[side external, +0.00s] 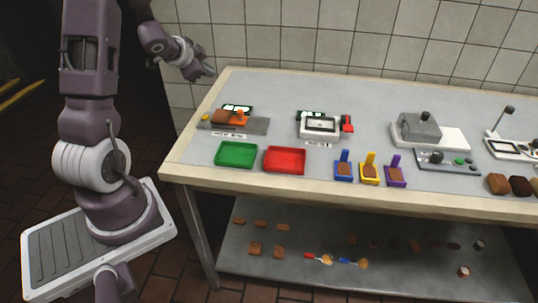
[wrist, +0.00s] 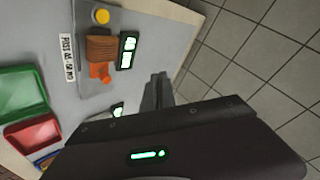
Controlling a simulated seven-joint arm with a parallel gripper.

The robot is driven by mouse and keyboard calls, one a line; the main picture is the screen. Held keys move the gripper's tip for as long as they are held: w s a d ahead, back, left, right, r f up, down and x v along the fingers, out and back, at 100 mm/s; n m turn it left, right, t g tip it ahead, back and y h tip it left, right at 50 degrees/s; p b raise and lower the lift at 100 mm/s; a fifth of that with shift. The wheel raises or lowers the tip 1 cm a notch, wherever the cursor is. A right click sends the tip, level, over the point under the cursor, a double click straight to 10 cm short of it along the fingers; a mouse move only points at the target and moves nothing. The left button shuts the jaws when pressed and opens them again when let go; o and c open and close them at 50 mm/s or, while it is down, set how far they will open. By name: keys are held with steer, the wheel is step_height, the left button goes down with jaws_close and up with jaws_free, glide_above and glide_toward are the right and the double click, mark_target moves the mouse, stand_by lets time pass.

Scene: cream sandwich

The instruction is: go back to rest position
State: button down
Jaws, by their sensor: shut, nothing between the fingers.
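My gripper (side external: 207,71) is in the air near the far left corner of the table, above and behind the left machine. In the wrist view its fingers (wrist: 158,90) are together with nothing between them. They point past the table edge, beside the left machine (wrist: 110,75). That machine has a brown block (wrist: 101,49), an orange part (wrist: 99,72), a yellow button (wrist: 101,16) and a green-lit display (wrist: 127,50). My gripper touches nothing that I can see.
A green tray (side external: 236,154) and a red tray (side external: 285,160) lie at the table's front left. Blue (side external: 344,167), yellow (side external: 369,168) and purple (side external: 395,171) holders stand right of them. A tiled wall (side external: 330,35) runs behind the table. A lower shelf (side external: 320,235) carries small items.

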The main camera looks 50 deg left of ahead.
steer(key=s+d+r+n, duration=0.2)
steer(key=d+r, duration=0.4)
steer(key=d, duration=0.4)
steer(key=s+d+r+n, duration=0.2)
steer(key=d+r, duration=0.5)
steer(key=d, duration=0.3)
steer(key=s+d+f+g+h, duration=0.2)
steer(key=s+d+h, duration=0.3)
steer(key=s+d, duration=1)
steer(key=shift+s+d+m+g, duration=0.3)
steer(key=shift+s+d+g, duration=0.1)
steer(key=shift+d, duration=0.7)
